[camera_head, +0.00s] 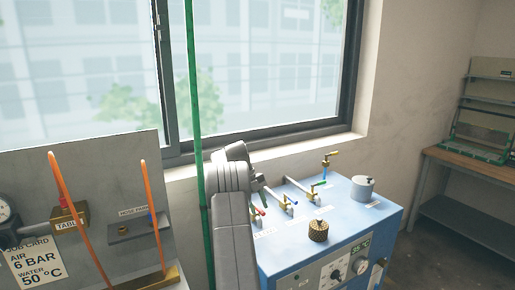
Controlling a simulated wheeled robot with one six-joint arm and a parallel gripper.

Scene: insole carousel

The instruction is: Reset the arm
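My grey arm (232,215) rises from the bottom centre of the head view, in front of the window and at the left edge of a blue cabinet (283,262). It bends near its top. What looks like my gripper (260,184) shows small and dark just right of that bend, above the cabinet's back left part. It is too small and partly hidden by the arm, so I cannot tell whether it is open or holds anything.
The cabinet top carries several small valves with coloured handles, a brass knurled cap (318,231) and a grey cylinder (362,187). A green vertical pole (195,100) stands beside my arm. A panel (90,160) with orange hoses is left. A wooden bench (480,165) is right.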

